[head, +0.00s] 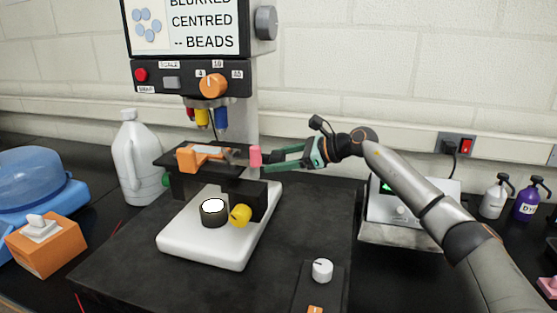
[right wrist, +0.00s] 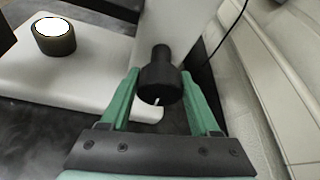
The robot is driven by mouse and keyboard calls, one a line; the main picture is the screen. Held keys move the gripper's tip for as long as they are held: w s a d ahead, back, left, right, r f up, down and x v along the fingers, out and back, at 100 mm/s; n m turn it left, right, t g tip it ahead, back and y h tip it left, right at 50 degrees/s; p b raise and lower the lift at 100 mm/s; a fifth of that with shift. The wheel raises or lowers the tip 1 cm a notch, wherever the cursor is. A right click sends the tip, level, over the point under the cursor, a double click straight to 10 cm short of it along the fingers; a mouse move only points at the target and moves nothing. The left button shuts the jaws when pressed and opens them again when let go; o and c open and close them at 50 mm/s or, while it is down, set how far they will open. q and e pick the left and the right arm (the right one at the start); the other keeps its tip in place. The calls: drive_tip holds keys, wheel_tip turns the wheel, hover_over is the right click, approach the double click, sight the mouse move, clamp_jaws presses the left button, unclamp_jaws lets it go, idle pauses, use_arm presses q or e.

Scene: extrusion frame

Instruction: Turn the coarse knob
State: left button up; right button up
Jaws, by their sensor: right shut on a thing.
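A microscope with a white base (head: 205,250) and a black stage stands on the dark bench mat. My right gripper (head: 268,160) reaches in from the right at stage height, beside a pink knob (head: 255,157). In the right wrist view, my right gripper (right wrist: 160,78) has its green fingers on both sides of a black stepped knob (right wrist: 160,80), shut on it. I cannot tell from a label whether this is the coarse knob. A yellow knob (head: 240,214) sits low on the stand, and a green one (head: 166,180) shows at the left. My left gripper is out of view.
The screen (head: 187,25) reads "BLURRED CENTRED -- BEADS". An orange dial (head: 213,85) is on the panel below. A white jug (head: 135,158) stands left, a silver device (head: 400,225) right. A black box with a white knob (head: 322,269) is in front.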

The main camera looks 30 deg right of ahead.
drive_tip(key=c, duration=0.3)
drive_tip(key=shift+r+m+p, duration=0.25)
drive_tip(key=shift+m+p, duration=0.15)
drive_tip(key=shift+p, duration=0.35)
drive_tip(key=shift+c, duration=0.2)
drive_tip(key=shift+y+p, duration=0.35)
drive_tip(key=shift+y, duration=0.05)
drive_tip(key=shift+f+m+g, duration=0.2)
drive_tip(key=shift+m+g, duration=0.1)
drive_tip(key=shift+m, duration=0.2)
drive_tip(key=o, duration=1.3)
drive_tip(key=shift+o, duration=0.2)
